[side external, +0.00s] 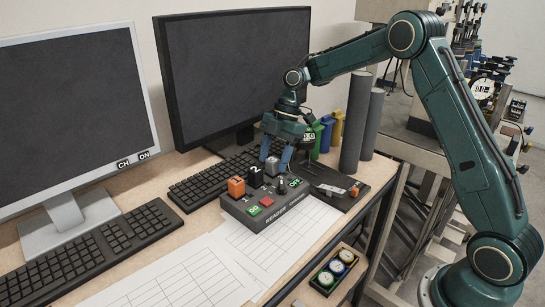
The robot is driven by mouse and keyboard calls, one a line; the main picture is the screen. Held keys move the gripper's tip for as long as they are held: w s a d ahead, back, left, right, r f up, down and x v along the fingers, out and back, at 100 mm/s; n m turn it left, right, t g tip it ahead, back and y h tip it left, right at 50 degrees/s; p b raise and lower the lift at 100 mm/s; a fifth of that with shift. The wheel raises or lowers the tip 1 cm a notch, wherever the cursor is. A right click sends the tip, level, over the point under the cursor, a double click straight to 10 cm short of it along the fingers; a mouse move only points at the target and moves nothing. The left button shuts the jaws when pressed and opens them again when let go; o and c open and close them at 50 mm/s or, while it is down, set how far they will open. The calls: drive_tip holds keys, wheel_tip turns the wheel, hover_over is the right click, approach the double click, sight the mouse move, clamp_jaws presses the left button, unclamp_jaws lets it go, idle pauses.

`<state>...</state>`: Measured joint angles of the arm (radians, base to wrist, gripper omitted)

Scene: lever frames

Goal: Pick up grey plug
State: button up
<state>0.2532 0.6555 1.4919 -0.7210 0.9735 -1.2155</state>
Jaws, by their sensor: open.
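The grey plug (272,167) stands upright at the back right of a dark grey box (272,227) marked "READER". Beside it, in a row, are a dark plug (256,176) with a "2" by it and an orange plug (236,186). My gripper (275,157) points down right over the grey plug, with its blue fingers apart. The fingertips appear to be on either side of the plug's top; I cannot tell whether they touch it.
The box also bears a green button (254,210), a red button (267,201) and a knob by "OFF". A keyboard (210,181) and a monitor (235,70) stand close behind. Grey cylinders (357,120) and coloured bottles (326,133) stand to the right. Paper sheets (190,275) lie in front.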

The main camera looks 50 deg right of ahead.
sight(273, 159)
drive_tip(key=shift+a+f, duration=0.25)
drive_tip(key=shift+f, duration=0.45)
drive_tip(key=c, duration=1.1)
drive_tip(key=shift+r, duration=0.1)
drive_tip(key=shift+r, duration=4.95)
drive_tip(key=shift+r, duration=0.2)
drive_tip(key=shift+r, duration=1.25)
